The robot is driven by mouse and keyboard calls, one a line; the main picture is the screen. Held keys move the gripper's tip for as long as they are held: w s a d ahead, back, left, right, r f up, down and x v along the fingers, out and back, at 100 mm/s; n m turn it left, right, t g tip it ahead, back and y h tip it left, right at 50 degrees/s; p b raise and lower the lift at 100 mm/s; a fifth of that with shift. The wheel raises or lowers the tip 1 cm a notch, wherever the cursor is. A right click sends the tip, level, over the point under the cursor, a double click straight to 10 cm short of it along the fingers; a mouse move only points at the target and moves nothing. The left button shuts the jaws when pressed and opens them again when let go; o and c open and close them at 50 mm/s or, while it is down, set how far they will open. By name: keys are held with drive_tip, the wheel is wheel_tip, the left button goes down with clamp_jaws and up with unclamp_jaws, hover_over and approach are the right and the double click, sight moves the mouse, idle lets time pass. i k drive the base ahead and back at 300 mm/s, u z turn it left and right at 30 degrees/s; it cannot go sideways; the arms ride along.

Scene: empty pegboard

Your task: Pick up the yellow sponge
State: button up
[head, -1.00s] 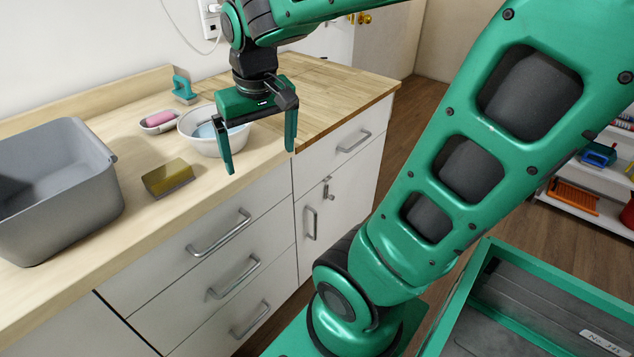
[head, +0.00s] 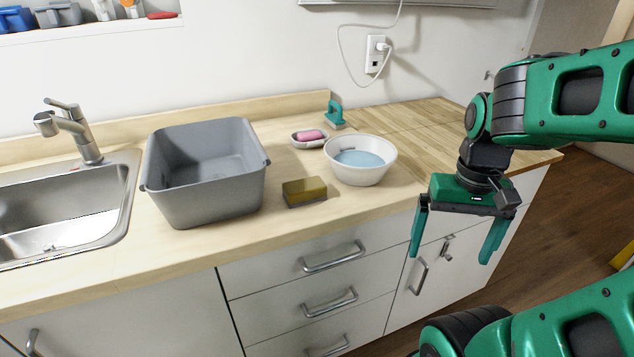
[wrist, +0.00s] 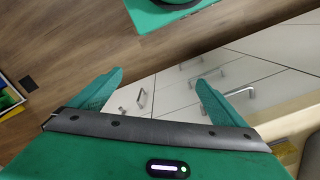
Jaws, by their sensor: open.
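The yellow sponge (head: 305,190) lies on the wooden counter in the head view, between the grey tub and the white bowl, near the counter's front edge. It has a yellow top and a darker lower layer. My gripper (head: 449,252) is open and empty, pointing down in front of the cabinet doors, to the right of the sponge and well apart from it. In the wrist view, my gripper (wrist: 155,92) shows both fingers spread with nothing between them.
A grey tub (head: 163,192) stands left of the sponge, beside a sink (head: 122,190). A white bowl (head: 350,175) of bluish water stands to its right. Behind are a pink soap on a dish (head: 300,144) and a green-handled tool (head: 335,112). Drawer handles (head: 333,257) stick out below.

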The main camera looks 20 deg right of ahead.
sight(296, 193)
drive_tip(key=z, duration=0.6)
drive_tip(key=k, duration=1.15)
drive_tip(key=u, duration=1.05)
drive_tip(key=i, duration=1)
